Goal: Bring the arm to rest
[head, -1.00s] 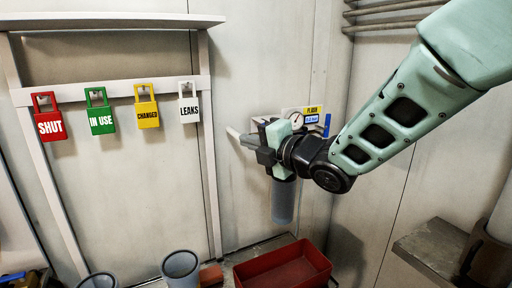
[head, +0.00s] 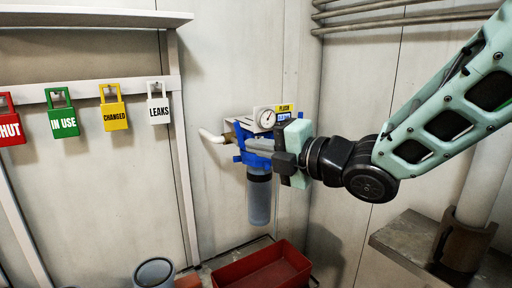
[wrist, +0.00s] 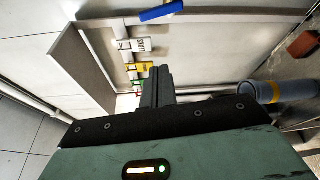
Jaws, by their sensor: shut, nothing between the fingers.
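My gripper (head: 254,147) is shut and empty. In the head view its fingers point left and overlap the blue head of a wall-mounted filter unit (head: 259,196); I cannot tell from this view whether they touch it. In the wrist view my gripper (wrist: 156,75) shows as closed dark fingers pointing up the picture. My arm (head: 440,120) reaches in from the right, clear of the wall pipes.
A pressure gauge (head: 266,118) sits above the filter. Tags marked IN USE (head: 63,122), CHANGED (head: 114,115) and LEAKS (head: 158,110) hang at left. A red tray (head: 262,270) and a grey bucket (head: 154,272) stand below. A ledge (head: 405,240) is at right.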

